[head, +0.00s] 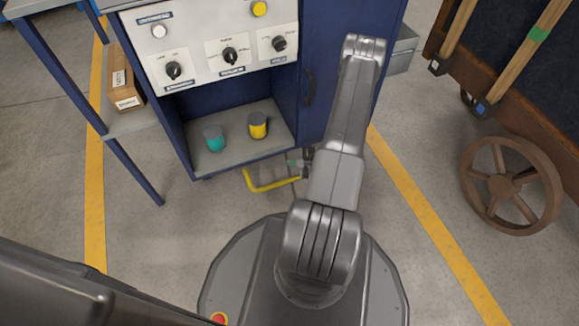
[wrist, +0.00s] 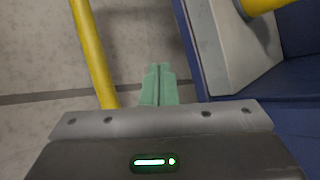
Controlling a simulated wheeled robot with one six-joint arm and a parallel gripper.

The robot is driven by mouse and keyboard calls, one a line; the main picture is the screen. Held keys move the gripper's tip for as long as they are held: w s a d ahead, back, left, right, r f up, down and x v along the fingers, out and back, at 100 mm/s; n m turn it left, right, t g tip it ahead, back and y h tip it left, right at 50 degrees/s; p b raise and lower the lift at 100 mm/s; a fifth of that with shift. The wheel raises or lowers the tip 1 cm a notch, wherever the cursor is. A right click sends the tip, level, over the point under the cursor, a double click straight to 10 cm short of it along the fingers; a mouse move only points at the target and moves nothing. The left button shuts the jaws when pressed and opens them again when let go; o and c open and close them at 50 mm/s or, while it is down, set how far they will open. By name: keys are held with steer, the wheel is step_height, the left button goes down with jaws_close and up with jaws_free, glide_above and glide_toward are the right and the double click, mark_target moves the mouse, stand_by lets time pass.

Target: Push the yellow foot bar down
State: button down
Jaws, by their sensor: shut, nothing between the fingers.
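The yellow foot bar (head: 273,185) sticks out low at the front of the blue cabinet, close above the floor. My gripper (head: 294,162) is near the bar's right end in the head view, small and partly hidden by my arm. In the wrist view a yellow bar (wrist: 92,50) runs down on the left, with its lower end hidden behind the gripper body. The green fingertips (wrist: 158,70) are together and empty, to the right of that bar with a visible gap. I cannot tell their height relative to the bar.
The blue cabinet (head: 312,70) has a knob panel (head: 205,48) and an open shelf with a teal canister (head: 214,138) and a yellow canister (head: 258,125). Floor in front is clear.

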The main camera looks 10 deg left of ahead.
steer(key=shift+f, duration=0.1)
stand_by(0.3)
steer(key=shift+f, duration=0.3)
steer(key=shift+w+a+f, duration=0.1)
steer(key=shift+w+f, duration=0.05)
steer(key=shift+f, duration=0.7)
steer(key=shift+w+a+f, duration=0.1)
steer(key=shift+f, duration=0.75)
stand_by(1.5)
steer(key=shift+r, duration=0.15)
stand_by(0.5)
steer(key=shift+s+d+r+p, duration=0.15)
steer(key=shift+r+p, duration=0.35)
steer(key=shift+r, duration=0.5)
steer(key=shift+s+d+r+p, duration=0.1)
steer(key=shift+r+p, duration=0.35)
steer(key=shift+r, duration=0.55)
steer(key=r, duration=0.1)
steer(key=r+p, duration=0.1)
steer(key=r, duration=0.1)
steer(key=r+p, duration=0.1)
steer(key=r, duration=0.1)
steer(key=shift+s+d, duration=0.15)
steer(key=shift+s, duration=0.15)
